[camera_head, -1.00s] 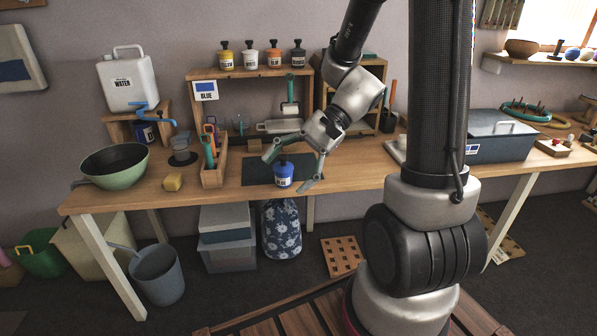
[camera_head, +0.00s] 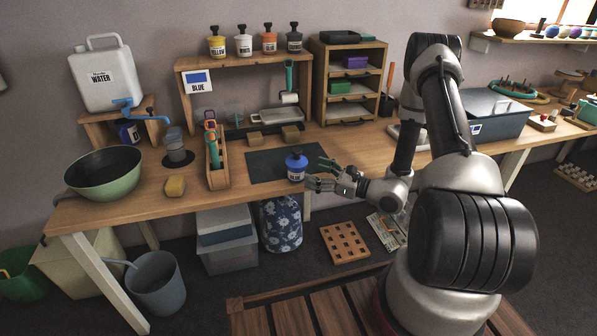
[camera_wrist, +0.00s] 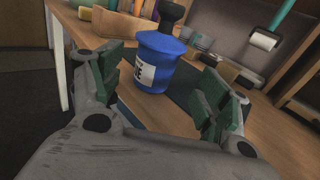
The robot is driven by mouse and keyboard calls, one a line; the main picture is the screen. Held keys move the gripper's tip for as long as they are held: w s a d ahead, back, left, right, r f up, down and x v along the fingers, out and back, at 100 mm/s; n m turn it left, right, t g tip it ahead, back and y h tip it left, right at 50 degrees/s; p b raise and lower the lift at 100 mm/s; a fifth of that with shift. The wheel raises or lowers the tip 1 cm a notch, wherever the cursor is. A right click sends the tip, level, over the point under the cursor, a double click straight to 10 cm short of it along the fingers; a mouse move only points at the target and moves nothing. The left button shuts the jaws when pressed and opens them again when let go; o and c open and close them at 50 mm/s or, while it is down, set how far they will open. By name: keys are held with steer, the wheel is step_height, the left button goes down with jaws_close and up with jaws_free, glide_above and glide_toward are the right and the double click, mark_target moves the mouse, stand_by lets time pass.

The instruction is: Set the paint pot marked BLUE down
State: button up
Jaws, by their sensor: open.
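The blue paint pot (camera_head: 296,168) stands upright on the dark mat (camera_head: 262,168) near the front edge of the workbench. It has a black knob on its lid and a white label, too small to read fully in the head view. In the wrist view the pot (camera_wrist: 158,62) is ahead of and between the spread fingers, and its label shows the letter E. My gripper (camera_head: 322,177) is open and empty, just right of the pot; its green-padded fingers also show in the wrist view (camera_wrist: 165,95). I see no clear contact with the pot.
A wooden tool caddy (camera_head: 217,170), a yellow sponge (camera_head: 175,186) and a green bowl (camera_head: 105,172) are to the left. A drawer unit (camera_head: 348,82) stands at back right. The mat left of the pot is clear.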

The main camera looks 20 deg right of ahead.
mark_target(303, 169)
steer(key=shift+x, duration=3.9)
steer(key=shift+s+a+f, duration=0.15)
steer(key=c, duration=1.3)
steer(key=shift+c, duration=0.2)
